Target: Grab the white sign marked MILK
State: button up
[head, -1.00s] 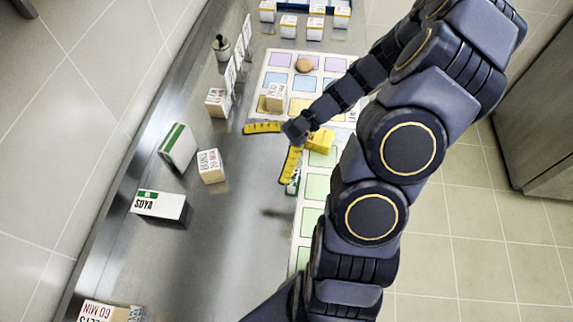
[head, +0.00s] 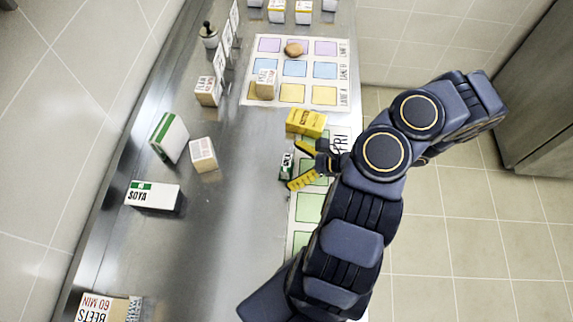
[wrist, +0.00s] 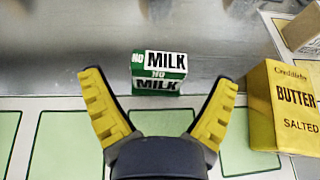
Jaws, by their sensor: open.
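A small green and white block marked NO MILK (wrist: 158,72) stands ahead of my gripper in the wrist view. Its white MILK panel is on the upper part, with a green NO beside it and a second NO MILK on the face below. In the head view the same block (head: 286,166) stands at the left edge of the green-square sheet. My gripper (head: 294,165) is open, its yellow fingers spread towards the block, one on either side. Nothing is held between them, and no contact with the block shows.
A yellow butter box (wrist: 284,105) stands close to the right finger in the wrist view. In the head view, a SOYA carton (head: 153,196), a white block (head: 203,155) and a green-edged carton (head: 169,137) stand to the left. Bare steel counter (head: 235,215) lies between.

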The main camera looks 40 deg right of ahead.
aim_at(291, 166)
jog(key=shift+x, duration=1.6)
jog(key=c, duration=1.2)
jog(key=shift+r, duration=0.2)
